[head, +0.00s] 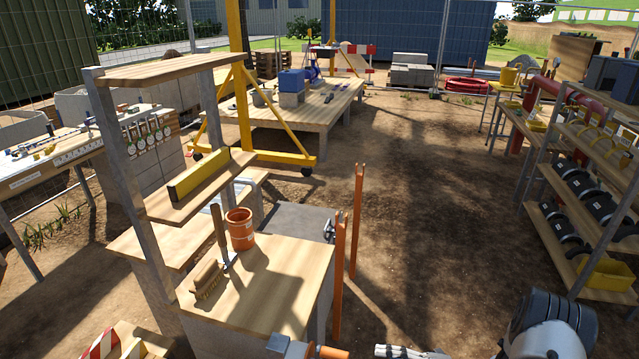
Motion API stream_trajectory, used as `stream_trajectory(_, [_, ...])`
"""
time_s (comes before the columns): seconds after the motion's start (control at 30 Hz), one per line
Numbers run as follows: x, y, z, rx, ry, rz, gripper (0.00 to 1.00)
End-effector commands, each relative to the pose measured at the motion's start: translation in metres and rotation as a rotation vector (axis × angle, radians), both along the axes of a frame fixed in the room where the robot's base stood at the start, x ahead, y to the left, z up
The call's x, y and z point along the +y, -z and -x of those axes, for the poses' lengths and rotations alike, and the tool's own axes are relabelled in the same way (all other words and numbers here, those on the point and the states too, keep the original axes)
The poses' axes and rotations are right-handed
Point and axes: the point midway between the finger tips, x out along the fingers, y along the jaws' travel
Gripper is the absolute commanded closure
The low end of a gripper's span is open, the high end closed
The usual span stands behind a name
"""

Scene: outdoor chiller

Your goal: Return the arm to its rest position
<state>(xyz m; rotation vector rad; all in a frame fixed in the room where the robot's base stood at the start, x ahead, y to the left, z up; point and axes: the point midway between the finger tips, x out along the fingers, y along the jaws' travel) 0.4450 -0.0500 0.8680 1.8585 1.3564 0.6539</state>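A silver and black rounded piece, which looks like part of my arm, shows at the bottom right of the head view. It is cut off by the lower edge. A pale grey piece lies at the bottom edge to its left, too cropped to identify. I cannot make out my gripper's fingers anywhere, so what it holds is hidden.
Shelving (590,205) stands at right. Bare ground (430,220) lies between.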

Motion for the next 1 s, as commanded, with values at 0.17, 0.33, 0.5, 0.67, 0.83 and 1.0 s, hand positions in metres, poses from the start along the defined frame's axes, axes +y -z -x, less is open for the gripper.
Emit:
stream_trajectory(0.17, [0.017, -0.054, 0.0, -0.271, -0.178, 0.2, 0.57])
stream_trajectory(0.33, [0.041, -0.112, 0.018, -0.655, -0.442, 0.422, 0.57])
stream_trajectory(0.5, [0.06, -0.162, 0.046, -1.061, -0.733, 0.589, 0.57])
stream_trajectory(0.67, [0.072, -0.201, 0.079, -1.449, -1.035, 0.691, 0.57])
stream_trajectory(0.83, [0.076, -0.235, 0.114, -1.862, -1.385, 0.732, 0.57])
stream_trajectory(1.0, [0.074, -0.261, 0.148, -2.251, -1.777, 0.693, 0.57])
